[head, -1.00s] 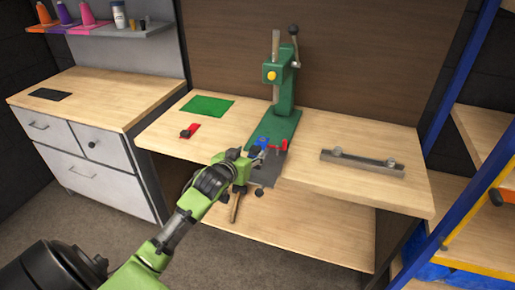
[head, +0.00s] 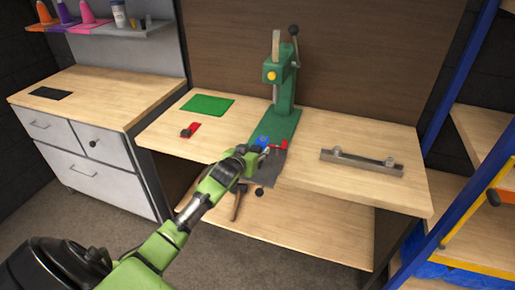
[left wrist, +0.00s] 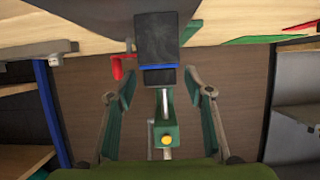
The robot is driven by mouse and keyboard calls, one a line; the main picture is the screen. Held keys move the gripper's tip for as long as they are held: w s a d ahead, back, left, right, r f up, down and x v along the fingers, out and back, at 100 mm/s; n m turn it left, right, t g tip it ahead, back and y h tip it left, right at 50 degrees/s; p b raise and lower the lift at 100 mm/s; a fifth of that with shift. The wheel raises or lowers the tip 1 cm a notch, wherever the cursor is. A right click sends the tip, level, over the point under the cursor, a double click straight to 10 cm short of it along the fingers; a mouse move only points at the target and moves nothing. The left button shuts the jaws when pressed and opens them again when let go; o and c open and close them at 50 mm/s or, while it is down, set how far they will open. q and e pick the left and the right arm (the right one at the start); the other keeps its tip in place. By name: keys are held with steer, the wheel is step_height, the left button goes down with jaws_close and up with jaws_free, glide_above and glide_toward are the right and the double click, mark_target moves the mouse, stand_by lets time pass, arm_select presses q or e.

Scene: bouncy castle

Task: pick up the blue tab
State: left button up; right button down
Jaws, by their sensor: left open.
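The blue tab (head: 263,140) lies at the front of the green press's base, just beyond my left gripper (head: 264,151). In the left wrist view a blue strip (left wrist: 160,67) shows at the end of a dark block, between the open fingers of my left gripper (left wrist: 160,76). The fingers stand apart on either side, with no clear contact. My left wrist partly covers the near edge of the base in the head view. My right gripper is not in view.
The green press (head: 284,90) rises behind the tab. A red piece (head: 284,145) is close on the right. A red tab (head: 190,130), a green sheet (head: 208,105) and a metal bar with knobs (head: 361,162) lie on the wooden bench (head: 330,125). The bench between is clear.

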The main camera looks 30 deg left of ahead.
arm_select(q)
steer(key=c, duration=1.1)
steer(key=shift+c, duration=0.4)
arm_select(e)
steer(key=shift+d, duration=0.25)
arm_select(q)
steer(key=shift+c, duration=0.5)
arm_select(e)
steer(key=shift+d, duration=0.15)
